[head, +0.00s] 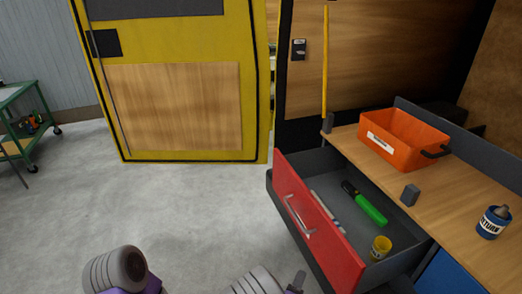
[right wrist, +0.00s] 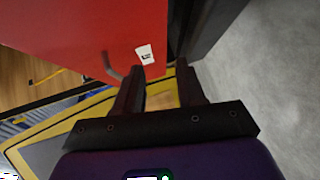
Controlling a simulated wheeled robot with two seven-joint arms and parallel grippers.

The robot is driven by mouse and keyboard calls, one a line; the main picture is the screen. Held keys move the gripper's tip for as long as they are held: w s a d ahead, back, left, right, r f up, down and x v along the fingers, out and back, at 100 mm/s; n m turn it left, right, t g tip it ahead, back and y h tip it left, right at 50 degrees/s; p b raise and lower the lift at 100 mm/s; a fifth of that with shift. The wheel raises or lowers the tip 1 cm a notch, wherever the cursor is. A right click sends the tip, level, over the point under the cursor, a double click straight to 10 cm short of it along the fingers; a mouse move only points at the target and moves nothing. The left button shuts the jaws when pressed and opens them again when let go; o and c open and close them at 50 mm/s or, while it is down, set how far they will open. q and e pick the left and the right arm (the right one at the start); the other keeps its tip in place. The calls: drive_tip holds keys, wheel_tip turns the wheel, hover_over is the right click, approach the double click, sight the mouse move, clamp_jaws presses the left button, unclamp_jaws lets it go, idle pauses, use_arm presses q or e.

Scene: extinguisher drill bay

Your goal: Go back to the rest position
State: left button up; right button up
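My right gripper shows in the right wrist view (right wrist: 160,67), its two dark fingers apart with nothing between them. The red drawer front with its metal handle fills the upper left of that view, beyond the fingers. In the head view only a small part of my right gripper (head: 297,283) shows at the bottom edge, left of the open drawer (head: 318,222). It appears clear of the handle. Part of my left arm shows at the bottom left of the head view; its gripper fingers cannot be seen.
The drawer holds a green-handled tool (head: 371,209), a pale slim item (head: 328,210) and a yellow cup (head: 381,248). An orange bin (head: 388,149), grey block (head: 410,195) and blue can (head: 491,224) stand on the wooden counter. A green cart (head: 14,132) stands left. Floor is clear.

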drive_tip(key=s+d+f+m+g+y+p, duration=0.2)
drive_tip(key=s+f+m+g+y, duration=0.3)
drive_tip(key=s+f+m+g, duration=0.45)
drive_tip(key=s+a+m+g+y+p, duration=0.1)
drive_tip(key=s+a+m+g+y, duration=0.1)
drive_tip(key=s, duration=0.3)
drive_tip(key=s+a+m+g+y+p, duration=0.1)
drive_tip(key=s+a+m+g+y, duration=0.1)
drive_tip(key=s, duration=0.4)
drive_tip(key=shift+s+a+f+m+y, duration=0.2)
drive_tip(key=shift+m+y, duration=0.35)
drive_tip(key=shift+y, duration=0.35)
drive_tip(key=shift+d, duration=0.1)
